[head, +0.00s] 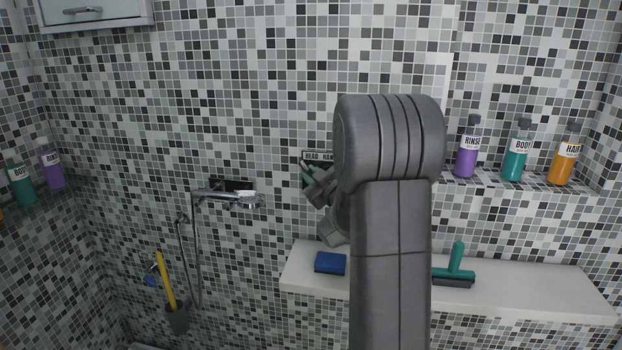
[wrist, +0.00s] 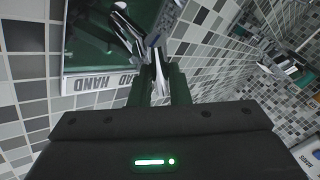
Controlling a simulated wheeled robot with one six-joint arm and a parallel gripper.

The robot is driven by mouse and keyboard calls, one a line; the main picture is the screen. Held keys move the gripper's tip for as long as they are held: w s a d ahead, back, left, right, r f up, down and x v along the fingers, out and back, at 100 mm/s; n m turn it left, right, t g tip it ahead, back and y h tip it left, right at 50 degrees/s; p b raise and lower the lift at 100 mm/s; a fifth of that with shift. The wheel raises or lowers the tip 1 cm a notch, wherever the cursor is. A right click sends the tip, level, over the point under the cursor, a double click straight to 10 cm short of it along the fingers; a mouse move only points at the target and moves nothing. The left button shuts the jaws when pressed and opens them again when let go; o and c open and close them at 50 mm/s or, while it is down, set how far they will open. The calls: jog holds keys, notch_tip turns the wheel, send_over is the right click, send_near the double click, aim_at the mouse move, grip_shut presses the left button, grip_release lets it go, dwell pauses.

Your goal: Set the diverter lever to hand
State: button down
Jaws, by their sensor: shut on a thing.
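The diverter lever (wrist: 160,84) is a chrome handle seen in the wrist view, on the HEAD side of the label strip. My gripper (wrist: 158,74) is shut on it, with one dark green finger on each side. A label strip (wrist: 97,84) with HEAD and HAND appears upside down there, HAND at its left. In the head view the label (head: 318,156) is on the tiled wall, with my gripper (head: 309,173) just below its HEAD end. My arm hides part of the wall beside it, and the lever is hard to make out in that view.
A hand shower on its mixer (head: 228,197) is left of my gripper. Below is a white ledge (head: 520,290) with a blue sponge (head: 330,263) and a green squeegee (head: 456,265). Bottles, including a purple one (head: 468,150), stand on a shelf at right.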

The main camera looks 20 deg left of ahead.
jog(key=d+m+t+h+b, duration=0.1)
jog(key=m+t+h+b, duration=0.1)
jog(key=m+t+b, duration=0.3)
jog(key=d+m+t+h+b, duration=0.1)
jog(key=m+t+h+b, duration=0.2)
jog(key=m+b, duration=0.9)
jog(key=w+d+m+t+h+b, duration=0.1)
jog(key=m+t+b, duration=0.5)
jog(key=b, duration=0.6)
jog(key=shift+d+f+m+t+h+b, duration=0.2)
jog(key=shift+d+m+h, duration=0.1)
jog(key=shift+m+h, duration=0.35)
jog(key=shift+d+f+m+t+h+b, duration=0.1)
jog(key=shift+d+f+m+t+h, duration=0.15)
jog(key=shift+m+h, duration=0.35)
jog(key=shift+r+m+h, duration=0.1)
jog(key=shift+m+h, duration=0.15)
jog(key=shift+m, duration=0.1)
jog(key=c, duration=1.4)
grip_release()
jog(key=shift+o, duration=0.2)
jog(key=v, duration=1.4)
